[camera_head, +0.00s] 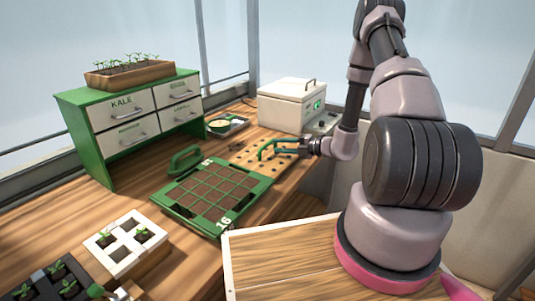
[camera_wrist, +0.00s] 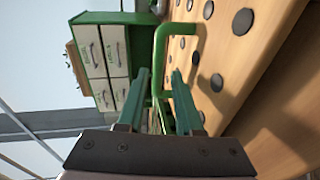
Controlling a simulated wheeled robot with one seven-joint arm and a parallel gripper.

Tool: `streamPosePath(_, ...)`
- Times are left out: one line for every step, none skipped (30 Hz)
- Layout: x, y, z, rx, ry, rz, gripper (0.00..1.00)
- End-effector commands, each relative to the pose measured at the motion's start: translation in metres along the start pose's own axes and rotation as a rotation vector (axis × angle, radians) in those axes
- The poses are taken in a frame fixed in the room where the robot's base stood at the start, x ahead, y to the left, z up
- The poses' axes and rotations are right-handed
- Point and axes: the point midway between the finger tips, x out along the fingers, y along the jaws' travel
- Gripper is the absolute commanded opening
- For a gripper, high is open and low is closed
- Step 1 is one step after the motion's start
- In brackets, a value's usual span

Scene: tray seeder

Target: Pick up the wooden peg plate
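The wooden peg plate (camera_head: 276,166) lies on the bench, a light board with rows of dark round pegs or holes and a green handle (camera_head: 268,145). My gripper (camera_head: 297,148) is at the right part of this handle. In the wrist view, the plate (camera_wrist: 228,65) fills the right side and its green handle (camera_wrist: 158,60) stands out from the face. My two green fingers (camera_wrist: 160,80) are apart, with a handle bar seen between them. Gaps seem to show beside the bar, and contact is not clear. The lower handle is partly hidden by the fingers.
A green-framed seed tray (camera_head: 190,222) with its own handle lies left of the plate. A white box (camera_head: 292,104) stands behind it. A green drawer cabinet (camera_head: 85,135) stands at the back left. A white seedling block (camera_head: 110,263) is at the front.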

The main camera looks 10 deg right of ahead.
Motion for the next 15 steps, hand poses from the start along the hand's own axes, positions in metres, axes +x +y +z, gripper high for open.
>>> streamPosePath(0.009,0.000,-0.001,-0.002,0.004,0.000,0.34)
streamPosePath(0.014,0.000,-0.001,-0.001,0.003,0.000,0.34)
streamPosePath(0.019,0.000,-0.001,-0.001,0.003,0.000,0.34)
streamPosePath(0.023,0.000,-0.001,-0.001,0.004,0.000,0.34)
streamPosePath(0.026,0.000,-0.001,-0.002,0.003,0.000,0.34)
streamPosePath(0.029,0.000,0.000,-0.002,0.002,0.000,0.34)
streamPosePath(0.030,0.001,0.000,-0.002,0.002,0.000,0.34)
streamPosePath(0.032,0.001,-0.001,-0.002,0.002,0.000,0.34)
streamPosePath(0.035,0.001,-0.001,-0.003,0.003,0.000,0.34)
streamPosePath(0.038,0.001,-0.002,-0.003,0.004,0.000,0.34)
streamPosePath(0.042,0.001,-0.002,-0.004,0.005,0.000,0.34)
streamPosePath(0.047,0.001,-0.003,-0.004,0.005,0.000,0.34)
streamPosePath(0.052,0.001,-0.003,-0.004,0.005,0.000,0.34)
streamPosePath(0.057,0.002,-0.003,-0.004,0.005,0.000,0.34)
streamPosePath(0.064,0.002,-0.003,-0.003,0.005,0.000,0.34)
